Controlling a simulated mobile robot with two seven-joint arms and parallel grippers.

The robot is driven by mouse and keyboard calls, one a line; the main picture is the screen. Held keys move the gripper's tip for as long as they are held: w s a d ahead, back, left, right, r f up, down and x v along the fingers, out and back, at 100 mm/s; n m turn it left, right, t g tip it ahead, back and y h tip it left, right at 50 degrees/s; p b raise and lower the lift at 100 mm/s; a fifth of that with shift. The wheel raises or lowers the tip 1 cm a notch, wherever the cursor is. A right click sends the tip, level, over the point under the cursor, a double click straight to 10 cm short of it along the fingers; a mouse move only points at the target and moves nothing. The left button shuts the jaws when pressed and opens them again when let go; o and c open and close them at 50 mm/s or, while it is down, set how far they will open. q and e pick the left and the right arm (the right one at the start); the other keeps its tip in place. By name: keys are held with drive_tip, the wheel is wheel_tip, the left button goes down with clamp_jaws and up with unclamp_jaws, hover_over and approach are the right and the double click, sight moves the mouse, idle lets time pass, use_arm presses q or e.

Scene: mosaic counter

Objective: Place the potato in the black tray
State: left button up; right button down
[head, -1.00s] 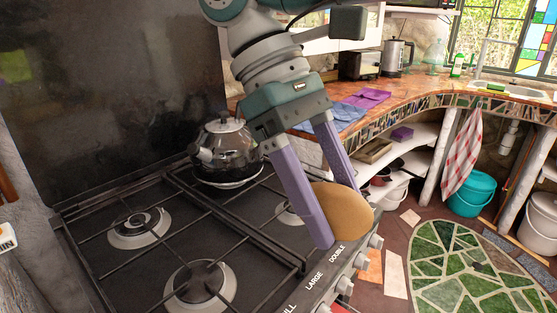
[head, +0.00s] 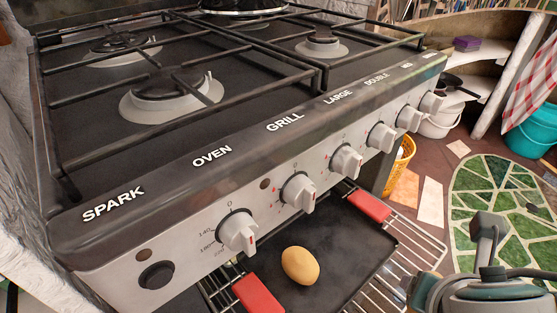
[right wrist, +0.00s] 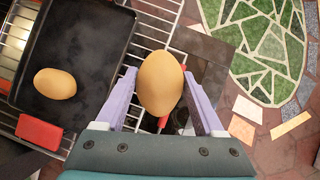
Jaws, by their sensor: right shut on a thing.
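A tan potato (right wrist: 160,83) is held between the purple fingers of my right gripper (right wrist: 158,78) in the right wrist view. The gripper is shut on it. The black tray (head: 348,240) lies on a wire rack at the front of the stove, below the knobs. Another tan potato (head: 300,266) lies on this tray. In the right wrist view, the tray (right wrist: 90,40) with its potato (right wrist: 54,83) is to the left of the held potato, apart from it. My right fingers and the held potato are outside the head view. My left gripper is not in view.
Red grips (head: 258,297) and (head: 368,207) sit on the rack at either end of the tray. The stove's knobs (head: 298,192) jut out above the tray. A yellow basket (head: 400,165) stands beyond. The tray is bare around its potato.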

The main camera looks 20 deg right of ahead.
wheel_tip(320, 180, down, 5)
drive_tip(key=s+n+t+y+b, duration=0.2)
drive_tip(key=n+t+y+b, duration=0.15)
drive_tip(key=n+b, duration=0.45)
drive_tip(key=n+y+b, duration=0.2)
drive_tip(key=b, duration=0.3)
hover_over(345, 240)
drive_tip(key=s, duration=0.2)
drive_tip(key=shift+s+g, duration=0.15)
drive_tip(key=shift+g, duration=0.3)
drive_tip(key=shift+f+b, duration=0.15)
drive_tip(key=shift+b, duration=0.2)
wheel_tip(345, 240, down, 4)
drive_tip(key=b, duration=0.2)
drive_tip(key=shift+r+b, duration=0.25)
drive_tip(key=shift+b, duration=0.1)
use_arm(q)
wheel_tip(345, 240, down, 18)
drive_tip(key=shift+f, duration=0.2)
use_arm(e)
drive_tip(key=shift+r, duration=0.15)
unclamp_jaws()
